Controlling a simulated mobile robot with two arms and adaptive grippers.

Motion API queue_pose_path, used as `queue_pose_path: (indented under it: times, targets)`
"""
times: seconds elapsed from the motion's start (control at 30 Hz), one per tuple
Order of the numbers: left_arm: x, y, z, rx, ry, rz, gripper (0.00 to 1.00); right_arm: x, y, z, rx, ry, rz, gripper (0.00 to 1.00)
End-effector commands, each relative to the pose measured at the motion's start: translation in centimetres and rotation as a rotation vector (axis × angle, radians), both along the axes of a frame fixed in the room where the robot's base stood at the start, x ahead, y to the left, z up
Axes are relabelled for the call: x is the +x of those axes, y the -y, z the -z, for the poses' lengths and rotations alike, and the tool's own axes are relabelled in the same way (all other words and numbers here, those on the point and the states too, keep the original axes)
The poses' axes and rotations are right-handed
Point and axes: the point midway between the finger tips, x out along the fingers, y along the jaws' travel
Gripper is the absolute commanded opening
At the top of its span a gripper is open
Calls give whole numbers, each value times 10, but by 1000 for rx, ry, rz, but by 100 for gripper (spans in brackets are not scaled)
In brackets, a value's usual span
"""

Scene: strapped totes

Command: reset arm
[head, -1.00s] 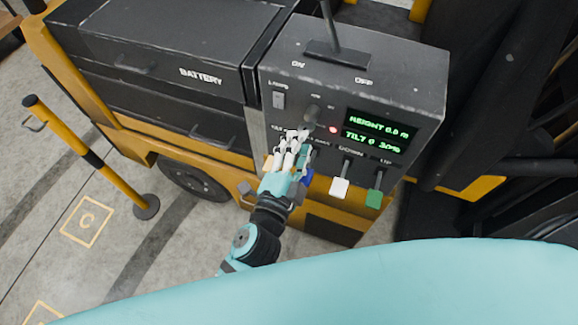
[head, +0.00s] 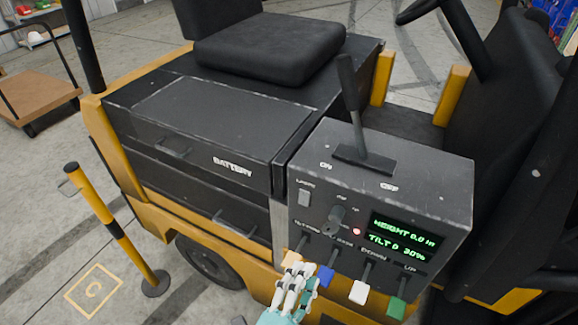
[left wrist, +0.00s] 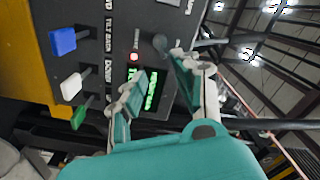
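The blue lever (left wrist: 62,41), white lever (left wrist: 71,86) and green lever (left wrist: 79,118) are left of the fingers there. Whether the gripper touches a lever cannot be told. My right gripper is in neither view.
The box carries a tall black lever (head: 351,100), a key-like knob (head: 336,215), a lit red lamp (head: 357,231) and a display (head: 404,237) reading height 0.0 m. A striped post (head: 105,218) and open floor lie left; a black seat (head: 268,48) is behind.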

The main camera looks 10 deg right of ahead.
Motion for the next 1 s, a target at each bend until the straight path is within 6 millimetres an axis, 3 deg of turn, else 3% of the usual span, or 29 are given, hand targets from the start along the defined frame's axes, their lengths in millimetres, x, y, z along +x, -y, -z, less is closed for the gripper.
queue_pose_path:
  times: [0.17, 0.27, 0.47, 0.6, 0.67, 0.8, 0.87, 1.0]
  targets:
    - [2, -1, 11, 4, -20, -2, 31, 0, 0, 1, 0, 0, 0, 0]
    - [6, -5, 48, 15, -91, -13, 31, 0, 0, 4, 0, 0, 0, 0]
    - [12, -37, 186, 31, -381, -90, 31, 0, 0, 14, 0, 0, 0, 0]
    - [1, -76, 286, 21, -609, -189, 31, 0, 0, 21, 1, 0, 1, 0]
    - [-9, -97, 326, 11, -707, -242, 31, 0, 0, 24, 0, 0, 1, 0]
    - [-44, -148, 414, -23, -934, -390, 31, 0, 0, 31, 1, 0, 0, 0]
    - [-64, -171, 449, -43, -1030, -464, 31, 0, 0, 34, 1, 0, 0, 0]
    - [-124, -225, 518, -104, -1247, -661, 31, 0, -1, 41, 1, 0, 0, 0]
